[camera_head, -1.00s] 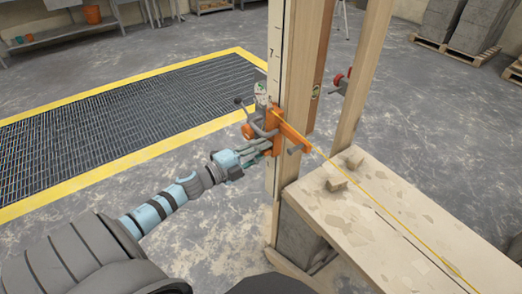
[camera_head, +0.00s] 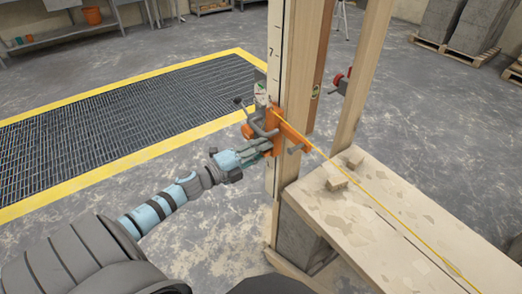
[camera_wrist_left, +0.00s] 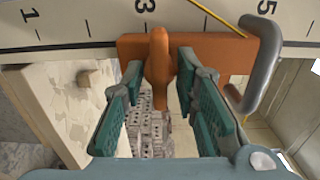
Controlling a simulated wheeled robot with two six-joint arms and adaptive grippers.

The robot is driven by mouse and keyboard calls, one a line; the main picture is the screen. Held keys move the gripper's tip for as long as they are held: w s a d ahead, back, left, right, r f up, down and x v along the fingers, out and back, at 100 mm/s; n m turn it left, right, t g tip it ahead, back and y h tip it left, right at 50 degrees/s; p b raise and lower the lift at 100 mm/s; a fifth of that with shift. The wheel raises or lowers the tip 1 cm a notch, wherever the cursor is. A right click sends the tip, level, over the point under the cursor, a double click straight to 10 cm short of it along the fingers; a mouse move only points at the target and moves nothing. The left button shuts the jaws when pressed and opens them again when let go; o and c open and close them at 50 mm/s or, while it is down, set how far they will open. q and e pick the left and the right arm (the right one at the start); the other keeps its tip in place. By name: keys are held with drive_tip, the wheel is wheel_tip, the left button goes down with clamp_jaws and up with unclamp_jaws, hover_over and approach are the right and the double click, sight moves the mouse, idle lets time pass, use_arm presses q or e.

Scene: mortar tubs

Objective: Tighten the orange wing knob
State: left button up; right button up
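The orange wing knob (camera_wrist_left: 159,66) stands out from the orange clamp bracket (camera_wrist_left: 212,52), which sits across the numbered scale on the post. In the head view the orange bracket (camera_head: 292,137) is on the post's side at the centre. My left gripper (camera_wrist_left: 160,70) is open, with one green-padded finger on each side of the knob and narrow gaps visible. In the head view my left gripper (camera_head: 265,147) reaches the bracket from the left, and its fingers largely hide the knob. My right gripper is not in view.
A grey bent handle (camera_wrist_left: 264,68) is close by the right finger. A yellow string (camera_head: 368,193) runs from the bracket over the block-topped wooden bench (camera_head: 410,235). The wooden post (camera_head: 300,60) stands behind the bracket. Open floor lies left of the post.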

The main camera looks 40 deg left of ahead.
use_arm(q)
drive_tip(key=shift+o, duration=0.4)
drive_tip(key=v, duration=1.2)
